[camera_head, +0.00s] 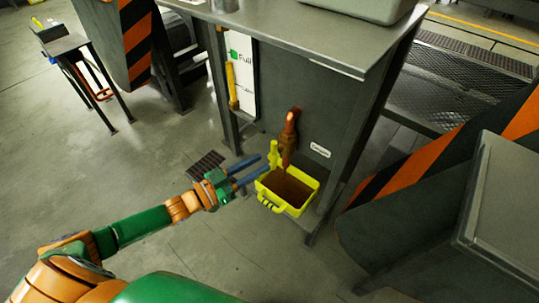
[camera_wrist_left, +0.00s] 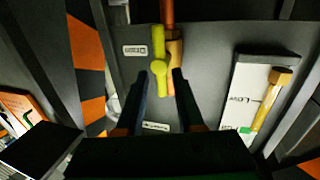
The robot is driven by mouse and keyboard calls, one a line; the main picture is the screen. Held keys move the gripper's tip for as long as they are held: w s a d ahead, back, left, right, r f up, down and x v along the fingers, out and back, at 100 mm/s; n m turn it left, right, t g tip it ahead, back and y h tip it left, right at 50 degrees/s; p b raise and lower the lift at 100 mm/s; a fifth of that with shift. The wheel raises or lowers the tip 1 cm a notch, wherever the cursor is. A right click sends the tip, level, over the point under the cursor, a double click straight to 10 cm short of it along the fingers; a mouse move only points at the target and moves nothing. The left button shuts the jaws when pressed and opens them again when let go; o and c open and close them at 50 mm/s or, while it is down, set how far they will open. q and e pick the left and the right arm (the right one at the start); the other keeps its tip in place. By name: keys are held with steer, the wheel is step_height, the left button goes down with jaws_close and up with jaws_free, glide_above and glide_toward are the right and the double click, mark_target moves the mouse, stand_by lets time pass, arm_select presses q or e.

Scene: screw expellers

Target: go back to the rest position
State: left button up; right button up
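My left gripper (camera_head: 262,164) reaches in from the left with its two blue fingers apart and nothing visibly gripped. Its fingertips are close to the yellow valve handle (camera_head: 273,153) on the copper spout (camera_head: 290,130). In the left wrist view, the open fingers (camera_wrist_left: 158,75) frame the yellow handle (camera_wrist_left: 158,45), which appears just beyond the tips; contact cannot be told. A brown stream runs from the spout into a yellow container (camera_head: 266,198) holding brown liquid. My right gripper is not in view.
The grey machine (camera_head: 340,110) carries a white level gauge (camera_head: 243,75) with a yellow piece beside it. Striped orange-black guards (camera_head: 135,40) stand left and right (camera_head: 430,150). A small table (camera_head: 65,44) stands at upper left.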

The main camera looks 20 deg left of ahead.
arm_select(q)
steer(key=shift+v, duration=0.75)
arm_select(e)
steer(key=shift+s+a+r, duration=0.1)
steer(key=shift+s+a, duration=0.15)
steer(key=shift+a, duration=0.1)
